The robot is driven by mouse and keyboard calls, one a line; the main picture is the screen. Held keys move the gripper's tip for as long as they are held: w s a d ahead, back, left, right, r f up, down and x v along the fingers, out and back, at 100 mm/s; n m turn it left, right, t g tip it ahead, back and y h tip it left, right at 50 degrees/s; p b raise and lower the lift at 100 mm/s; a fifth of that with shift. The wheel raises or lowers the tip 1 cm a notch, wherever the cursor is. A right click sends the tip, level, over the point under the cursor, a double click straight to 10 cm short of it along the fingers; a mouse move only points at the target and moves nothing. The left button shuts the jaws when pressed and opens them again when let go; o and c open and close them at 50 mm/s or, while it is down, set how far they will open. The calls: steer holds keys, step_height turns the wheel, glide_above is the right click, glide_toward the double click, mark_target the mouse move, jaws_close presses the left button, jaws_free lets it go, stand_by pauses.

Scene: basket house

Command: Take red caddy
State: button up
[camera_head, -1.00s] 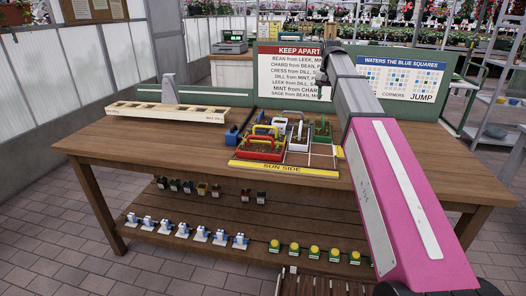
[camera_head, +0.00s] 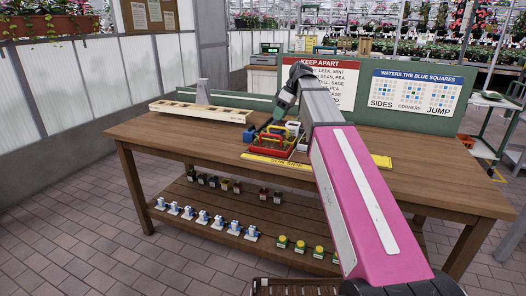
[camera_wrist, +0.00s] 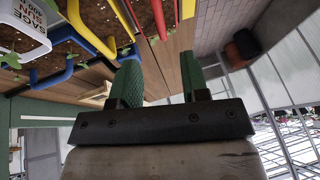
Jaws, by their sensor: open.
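The red caddy (camera_head: 268,144) sits near the front of the caddy group on the wooden table, by the yellow sun side strip (camera_head: 274,163). My gripper (camera_head: 266,124) is just above the caddies, its green fingers pointing down to the left. In the wrist view my gripper (camera_wrist: 158,82) is open and empty. A red handle bar (camera_wrist: 159,18) shows beyond the fingertips, roughly in line with the gap between them. My gripper and arm hide part of the caddy group in the head view.
In the wrist view, a yellow handle (camera_wrist: 93,33) and a blue handle (camera_wrist: 60,72) lie left of the fingers, with a white sage label (camera_wrist: 22,22). In the head view, a long cream rack (camera_head: 200,111) stands at left. The table's left front (camera_head: 175,136) is clear.

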mark_target(268, 135)
steer(key=x, duration=1)
steer(key=shift+a, duration=0.2)
jaws_close()
